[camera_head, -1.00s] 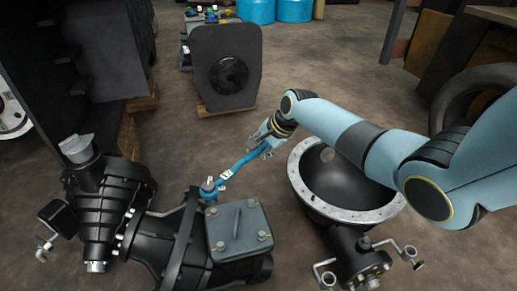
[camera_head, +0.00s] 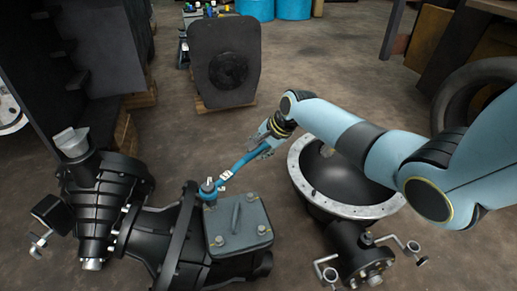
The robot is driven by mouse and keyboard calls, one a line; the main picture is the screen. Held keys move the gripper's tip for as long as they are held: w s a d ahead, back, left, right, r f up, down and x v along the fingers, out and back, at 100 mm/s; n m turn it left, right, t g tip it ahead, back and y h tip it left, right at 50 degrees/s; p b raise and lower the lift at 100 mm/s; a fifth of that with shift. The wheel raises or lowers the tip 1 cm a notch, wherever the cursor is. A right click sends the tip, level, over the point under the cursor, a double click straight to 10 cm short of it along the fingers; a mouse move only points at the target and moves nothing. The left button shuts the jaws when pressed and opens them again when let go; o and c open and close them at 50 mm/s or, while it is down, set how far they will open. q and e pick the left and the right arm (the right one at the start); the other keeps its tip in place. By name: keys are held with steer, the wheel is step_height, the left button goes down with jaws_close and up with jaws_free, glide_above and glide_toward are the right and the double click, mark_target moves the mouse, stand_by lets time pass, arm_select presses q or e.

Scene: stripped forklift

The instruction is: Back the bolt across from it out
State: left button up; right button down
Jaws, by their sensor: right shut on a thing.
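A grey square cover plate (camera_head: 222,224) with a raised handle lies on top of the black gearbox housing (camera_head: 178,240). Bolts show at its corners, such as the near left bolt (camera_head: 219,241) and the near right bolt (camera_head: 262,230). A blue wrench (camera_head: 238,167) reaches to the cover's far left corner, its ring end (camera_head: 208,188) around or over the bolt there; the seating is too small to judge. My right gripper (camera_head: 268,144) is shut on the wrench's far end. My left gripper is not in view.
A black bowl-shaped housing with a pale flange (camera_head: 300,180) stands close right of the wrench and under my right arm. A dark upright plate (camera_head: 225,62) stands on a pallet behind. A tyre (camera_head: 475,95) is at right. Open floor lies left of the wrench.

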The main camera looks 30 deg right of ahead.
steer(key=shift+w+r, duration=0.1)
steer(key=shift+r, duration=0.05)
steer(key=shift+f, duration=0.2)
steer(key=shift+f+b, duration=0.55)
steer(key=shift+f, duration=0.45)
